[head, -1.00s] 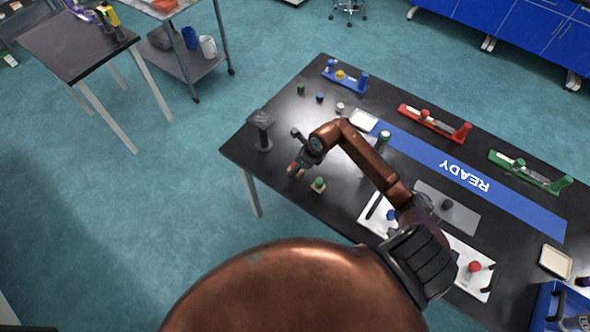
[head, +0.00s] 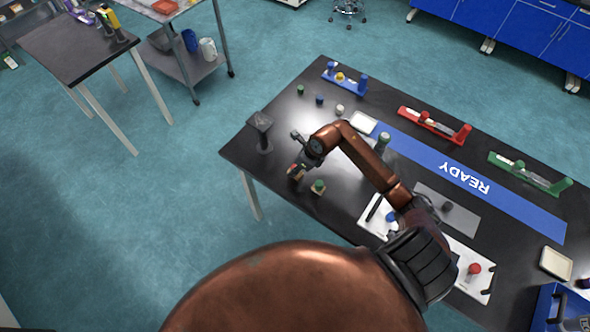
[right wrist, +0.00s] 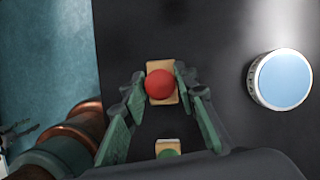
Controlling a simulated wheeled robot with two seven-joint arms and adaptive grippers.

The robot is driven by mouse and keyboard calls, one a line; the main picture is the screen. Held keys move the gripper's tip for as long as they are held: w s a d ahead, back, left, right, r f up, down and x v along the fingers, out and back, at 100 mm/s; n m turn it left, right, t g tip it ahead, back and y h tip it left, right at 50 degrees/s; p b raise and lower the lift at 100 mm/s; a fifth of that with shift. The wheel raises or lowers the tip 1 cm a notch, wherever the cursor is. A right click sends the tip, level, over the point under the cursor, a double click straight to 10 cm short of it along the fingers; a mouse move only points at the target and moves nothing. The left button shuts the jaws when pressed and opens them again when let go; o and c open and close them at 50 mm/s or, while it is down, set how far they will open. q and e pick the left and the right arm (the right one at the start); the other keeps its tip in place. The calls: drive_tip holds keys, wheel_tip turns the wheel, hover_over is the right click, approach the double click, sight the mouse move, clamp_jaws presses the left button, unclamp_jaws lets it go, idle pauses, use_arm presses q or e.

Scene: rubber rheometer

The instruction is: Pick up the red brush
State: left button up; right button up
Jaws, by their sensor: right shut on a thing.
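The red brush (right wrist: 160,84) has a round red knob on a small tan block. In the right wrist view the knob sits between the two fingers of my right gripper (right wrist: 160,80), which are shut on it. In the head view my right gripper (head: 299,168) is over the table's near left part, and only a bit of red shows at its fingertips. I cannot tell whether the brush touches the table. A green brush (head: 318,187) stands beside it; its top also shows at the bottom of the right wrist view (right wrist: 168,150). My left gripper is out of view.
A dark post (head: 262,132) stands left of the gripper near the table edge. A round blue-topped thing (right wrist: 283,80) is to the right in the wrist view. Blue, red (head: 433,124) and green racks and a white tray (head: 362,122) lie farther back.

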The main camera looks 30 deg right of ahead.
drive_tip(key=shift+r, duration=0.6)
drive_tip(key=s+a+r+b, duration=0.1)
drive_tip(key=s+r, duration=1)
drive_tip(key=s, duration=0.3)
drive_tip(key=shift+r, duration=0.35)
drive_tip(key=o, duration=0.6)
clamp_jaws()
drive_tip(key=shift+a, duration=0.1)
